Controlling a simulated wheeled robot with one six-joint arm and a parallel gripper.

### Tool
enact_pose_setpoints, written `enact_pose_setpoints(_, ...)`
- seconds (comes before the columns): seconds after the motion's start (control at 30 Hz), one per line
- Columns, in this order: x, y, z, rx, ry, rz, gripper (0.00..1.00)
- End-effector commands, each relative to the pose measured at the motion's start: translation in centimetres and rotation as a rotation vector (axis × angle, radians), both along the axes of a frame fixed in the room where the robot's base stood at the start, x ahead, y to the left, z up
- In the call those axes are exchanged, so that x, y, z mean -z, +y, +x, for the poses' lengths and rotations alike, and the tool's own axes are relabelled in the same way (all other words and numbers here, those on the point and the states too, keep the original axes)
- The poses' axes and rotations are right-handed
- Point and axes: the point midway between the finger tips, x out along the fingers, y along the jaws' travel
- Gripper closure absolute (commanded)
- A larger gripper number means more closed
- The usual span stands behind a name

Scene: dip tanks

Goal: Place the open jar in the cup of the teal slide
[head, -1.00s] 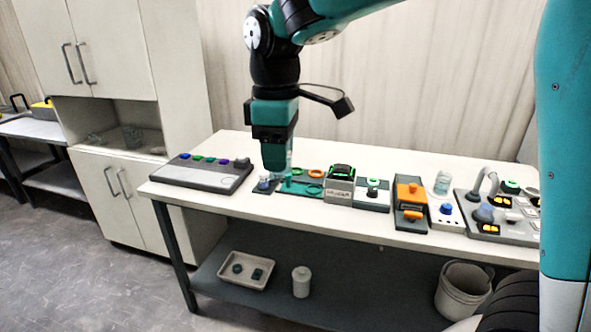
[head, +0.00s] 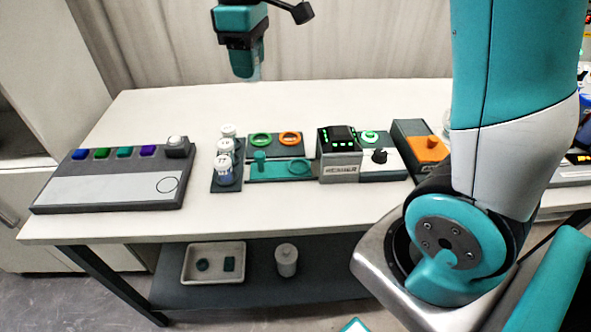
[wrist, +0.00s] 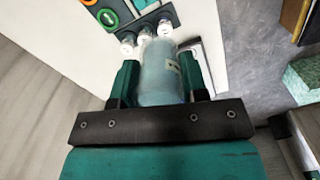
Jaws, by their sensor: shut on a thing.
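My gripper (head: 246,66) is shut on a pale, see-through jar and holds it above the back part of the table. In the wrist view the jar (wrist: 162,75) sits between the two teal fingers (wrist: 160,82); I cannot tell whether it has a lid. The teal slide (head: 276,172) lies on the table, below and to the right of my gripper in the head view. It has an upright knob at its left and a teal ring-shaped cup (head: 299,167) at its right. The cup looks empty.
A dark rack with several white-capped jars (head: 225,162) stands left of the slide. Green (head: 261,139) and orange (head: 290,138) rings lie behind it. A grey display box (head: 339,154) is at its right, and a button panel (head: 112,178) at far left.

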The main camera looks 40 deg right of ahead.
Motion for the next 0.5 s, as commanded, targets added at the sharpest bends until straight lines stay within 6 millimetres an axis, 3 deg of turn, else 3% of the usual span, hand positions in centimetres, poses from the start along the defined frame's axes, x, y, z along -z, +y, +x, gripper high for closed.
enact_pose_setpoints(0.03, 3.0, -2.4, 0.2, 0.073, 0.003, 0.0, 0.88)
enact_pose_setpoints(0.2, 7.2, -8.2, 0.3, 0.258, 0.002, 0.0, 0.88)
enact_pose_setpoints(0.33, 8.7, -10.5, 0.1, 0.33, 0.001, 0.001, 0.88)
enact_pose_setpoints(0.5, 11.4, -11.0, -0.1, 0.347, 0.006, 0.001, 0.88)
